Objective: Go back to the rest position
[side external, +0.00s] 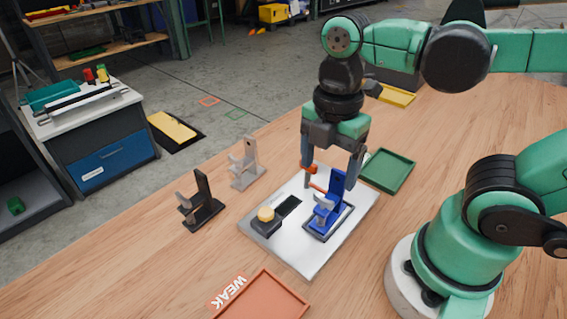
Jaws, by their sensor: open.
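My gripper (330,184) points down over the white plate (312,260) on the wooden table. Its two fingers are spread apart, with nothing visibly held between them. A blue bracket (336,187) stands upright in a dark-edged holder on the plate, just below and between the fingers. A small orange-red piece (311,171) shows close beside the left finger; whether they touch I cannot tell.
A black bracket (203,200) and a grey bracket (246,165) stand left of the plate. A green tray (404,181) lies to the right, a yellow tray (397,96) farther back. An orange tray marked WEAK (268,278) lies in front. The table's far left edge is clear.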

